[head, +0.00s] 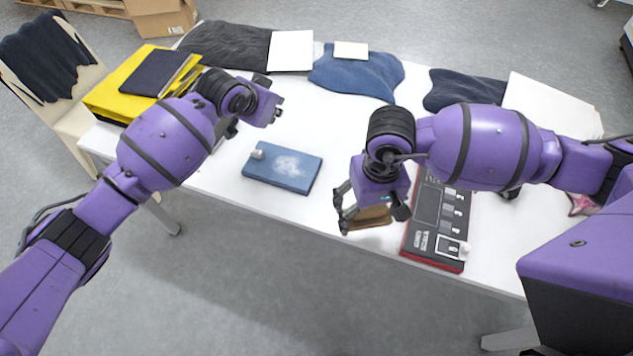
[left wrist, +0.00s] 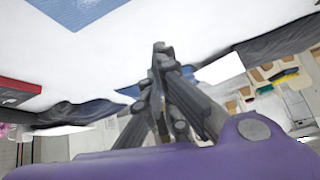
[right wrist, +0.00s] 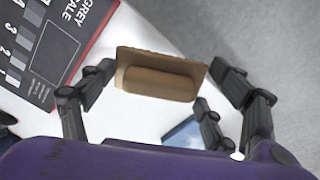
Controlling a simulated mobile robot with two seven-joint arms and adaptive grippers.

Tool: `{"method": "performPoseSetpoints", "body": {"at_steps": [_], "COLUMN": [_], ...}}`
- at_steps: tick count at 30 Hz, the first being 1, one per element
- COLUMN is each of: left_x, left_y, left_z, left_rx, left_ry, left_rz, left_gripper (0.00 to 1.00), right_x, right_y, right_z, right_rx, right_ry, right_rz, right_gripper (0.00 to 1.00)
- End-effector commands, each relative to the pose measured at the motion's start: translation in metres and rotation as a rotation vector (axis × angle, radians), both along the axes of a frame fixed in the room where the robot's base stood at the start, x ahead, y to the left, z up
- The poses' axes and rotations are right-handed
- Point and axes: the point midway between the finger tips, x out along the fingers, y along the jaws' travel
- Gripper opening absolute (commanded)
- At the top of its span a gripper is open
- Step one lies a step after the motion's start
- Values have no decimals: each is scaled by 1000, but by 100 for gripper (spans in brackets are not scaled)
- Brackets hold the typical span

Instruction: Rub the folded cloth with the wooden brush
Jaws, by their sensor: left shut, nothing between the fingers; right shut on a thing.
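The folded blue cloth (head: 278,176) lies flat near the table's front edge, with a whitish patch on top and a small pale piece at its upper left corner. Parts of it show in the left wrist view (left wrist: 75,10) and right wrist view (right wrist: 187,134). My right gripper (head: 371,212) is shut on the wooden brush (head: 374,217), to the right of the cloth and apart from it. In the right wrist view the brush (right wrist: 160,82) sits between the fingers. My left gripper (left wrist: 160,52) is shut and empty, above the table behind the cloth's upper left.
A grey scale board (head: 432,213) lies just right of the brush. Yellow folders (head: 110,98) with a dark book are at the left. Dark and blue cloths (head: 355,76) and white sheets (head: 291,51) line the back. The table's middle is clear.

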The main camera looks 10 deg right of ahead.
Motion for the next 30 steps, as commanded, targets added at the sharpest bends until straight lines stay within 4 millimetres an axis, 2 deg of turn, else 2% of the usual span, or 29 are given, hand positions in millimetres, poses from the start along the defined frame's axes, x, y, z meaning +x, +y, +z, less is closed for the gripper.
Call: {"method": "performPoseSetpoints", "body": {"at_steps": [1, 5, 9, 12, 18, 23, 30], "left_x": [9, 12, -13, -32, -61, -65, -65], "left_y": [9, 40, 76, 89, 102, 105, 105], "left_z": [8, 14, -3, -17, -24, -29, -50], "left_rx": [43, 156, 250, 282, 323, 335, 334], "left_ry": [33, 180, 376, 471, 606, 622, 623], "left_rz": [10, 62, 129, 156, 192, 203, 203], "left_gripper": [0, 0, 0, 0, 0, 0, 0], "right_x": [1, 1, 1, 1, 1, -1, -10], "right_y": [0, 0, 0, 1, 0, 1, 1], "right_z": [0, -1, -2, -2, -2, -7, -31], "right_rx": [0, 0, 0, 0, 0, 0, 0], "right_ry": [-2, 0, 1, 1, 1, 9, 45], "right_rz": [1, 1, 1, 1, 1, 1, 1], "right_gripper": [60, 60, 60, 60, 60, 60, 60]}}
